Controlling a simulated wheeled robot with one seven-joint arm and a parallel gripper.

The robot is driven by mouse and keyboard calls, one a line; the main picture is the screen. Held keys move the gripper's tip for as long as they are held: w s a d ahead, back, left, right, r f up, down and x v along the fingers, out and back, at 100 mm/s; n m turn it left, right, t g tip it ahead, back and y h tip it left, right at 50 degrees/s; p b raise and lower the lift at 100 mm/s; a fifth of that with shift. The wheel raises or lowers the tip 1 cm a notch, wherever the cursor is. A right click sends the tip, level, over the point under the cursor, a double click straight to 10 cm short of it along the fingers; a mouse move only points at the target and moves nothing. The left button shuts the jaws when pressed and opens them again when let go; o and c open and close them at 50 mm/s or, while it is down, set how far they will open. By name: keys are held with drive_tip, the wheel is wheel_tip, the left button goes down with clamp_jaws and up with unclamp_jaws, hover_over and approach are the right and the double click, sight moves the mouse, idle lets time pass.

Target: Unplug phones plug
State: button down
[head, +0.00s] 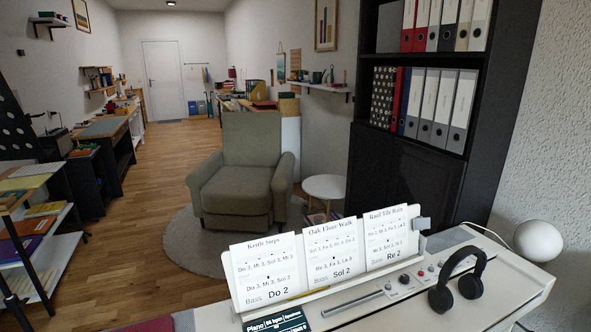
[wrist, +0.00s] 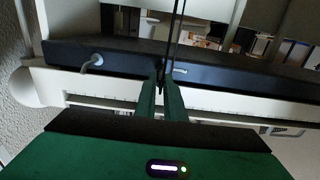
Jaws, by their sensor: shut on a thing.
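In the wrist view, the two green fingers of my gripper (wrist: 165,88) are close together and shut on a small dark thing with a thin black cord (wrist: 172,38) rising from it. I take this to be the phones plug; its body is mostly hidden between the fingers. The fingertips are right at a black strip of the piano (wrist: 130,55), and I cannot tell whether the plug sits in a socket. In the head view, black headphones (head: 441,298) rest on the right part of the white piano (head: 530,278). My gripper does not show there.
A grey plug with a bent cable (wrist: 92,62) sits in the black strip, left of my fingers. In the head view, song sheets (head: 300,262) stand on the piano and a white globe lamp (head: 538,240) is at the right.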

drive_tip(key=shift+s+d, duration=0.25)
drive_tip(key=shift+s, duration=0.3)
idle(0.4)
drive_tip(key=v, duration=0.4)
drive_tip(key=shift+s+d, duration=0.15)
drive_tip(key=shift+s, duration=0.25)
idle(0.3)
